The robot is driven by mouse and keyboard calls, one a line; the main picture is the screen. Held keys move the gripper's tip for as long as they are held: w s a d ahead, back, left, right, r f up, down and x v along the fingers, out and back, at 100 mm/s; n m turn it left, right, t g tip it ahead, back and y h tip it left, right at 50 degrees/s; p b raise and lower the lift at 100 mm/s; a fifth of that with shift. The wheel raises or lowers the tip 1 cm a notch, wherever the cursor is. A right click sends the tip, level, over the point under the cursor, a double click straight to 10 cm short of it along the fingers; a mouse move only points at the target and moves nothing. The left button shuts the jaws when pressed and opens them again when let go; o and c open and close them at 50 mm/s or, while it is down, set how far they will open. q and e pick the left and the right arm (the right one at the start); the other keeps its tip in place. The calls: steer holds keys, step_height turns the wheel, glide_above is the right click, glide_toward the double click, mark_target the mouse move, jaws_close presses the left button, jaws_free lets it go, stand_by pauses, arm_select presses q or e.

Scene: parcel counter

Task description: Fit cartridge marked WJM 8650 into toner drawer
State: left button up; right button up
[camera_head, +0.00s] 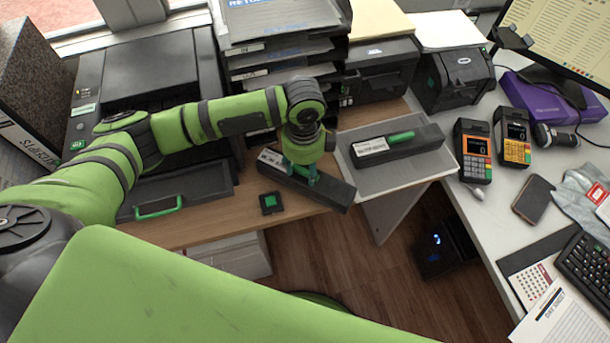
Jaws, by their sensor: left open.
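A long black cartridge (330,190) with a white label at its left end lies on the wooden counter. My left gripper (302,178) is directly over it, pointing down, with open teal fingers at its middle. Whether they touch it I cannot tell. The gripper and wrist hide part of its top, and its label is too small to read surely. A second black cartridge (425,141) with a green handle and a white label lies on a pale board (395,180) to the right. The printer's toner drawer (205,187) with a green handle sticks out at left. My right gripper is not in view.
A small black block with a green square (270,203) lies near the counter's front edge. Black trays (280,62) and a label printer (382,72) stand behind. Card terminals (473,150) stand at right. A floor gap lies between the desks.

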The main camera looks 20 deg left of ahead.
arm_select(q)
steer(key=shift+f, duration=0.2)
jaws_close()
steer(key=shift+r, duration=0.1)
steer(key=shift+w+r, duration=0.1)
